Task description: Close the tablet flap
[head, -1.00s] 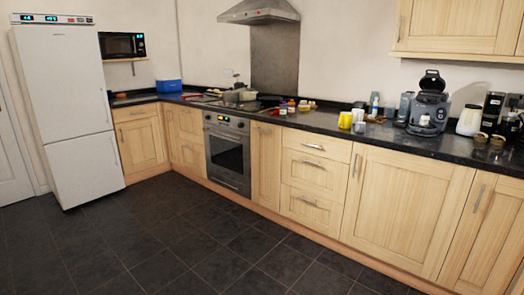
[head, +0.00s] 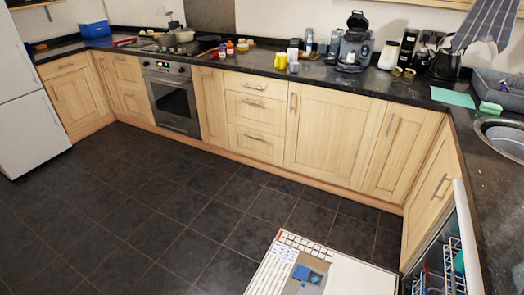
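The white dishwasher door (head: 350,277) lies open and low over the floor at the bottom of the head view, cut off by the frame's lower edge. On its inner face is a small blue-and-grey tablet dispenser (head: 309,275). Blue parts show on it, but they are too small to tell surely how far the flap stands open. The dishwasher's opening with its racks (head: 448,272) is at the lower right. Neither of my grippers is in view.
The dark tiled floor (head: 150,220) is clear left of the door. A sink (head: 505,140) is at right.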

